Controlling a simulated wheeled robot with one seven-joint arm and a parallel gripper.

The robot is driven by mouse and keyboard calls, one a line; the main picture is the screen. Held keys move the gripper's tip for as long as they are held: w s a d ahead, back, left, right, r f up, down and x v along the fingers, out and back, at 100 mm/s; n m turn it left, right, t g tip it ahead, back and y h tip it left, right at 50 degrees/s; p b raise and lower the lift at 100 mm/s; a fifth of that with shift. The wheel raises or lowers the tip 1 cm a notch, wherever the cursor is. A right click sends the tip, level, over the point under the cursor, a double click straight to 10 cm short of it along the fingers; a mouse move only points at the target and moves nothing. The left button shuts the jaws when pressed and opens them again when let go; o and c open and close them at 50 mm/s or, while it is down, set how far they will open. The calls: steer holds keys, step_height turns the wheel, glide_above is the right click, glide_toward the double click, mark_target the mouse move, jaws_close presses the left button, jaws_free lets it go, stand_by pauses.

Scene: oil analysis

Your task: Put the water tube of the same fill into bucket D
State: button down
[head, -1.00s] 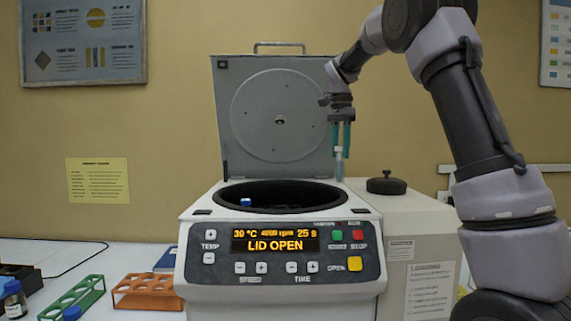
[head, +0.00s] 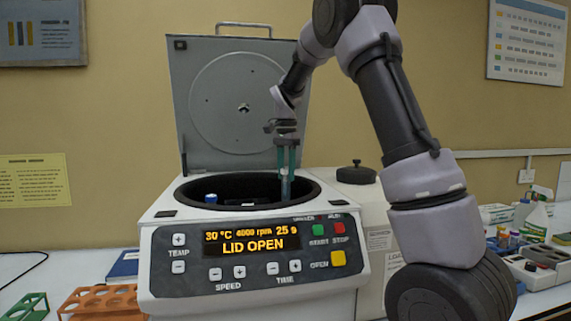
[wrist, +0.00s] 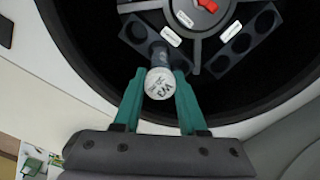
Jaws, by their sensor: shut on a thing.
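My gripper (wrist: 159,74) has teal fingers shut on a tube with a white cap (wrist: 160,82); dark marks on the cap resemble "W3". The tube's fill is hidden in the wrist view. In the head view my gripper (head: 287,172) points down into the open centrifuge bowl (head: 310,187), at its right. Another bucket (wrist: 240,42) has several empty-looking holes. The small white bucket labels are too blurred to read.
A red knob (wrist: 208,5) marks the rotor centre. A blue-capped tube (head: 211,198) stands at the bowl's left. The raised lid (head: 235,95) is behind the arm. An orange rack (head: 102,302) and green rack (head: 28,306) stand left; bottles and trays crowd the right.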

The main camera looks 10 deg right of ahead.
mark_target(287, 191)
steer(key=shift+f, duration=3.3)
steer(key=shift+c, duration=1.9)
jaws_free()
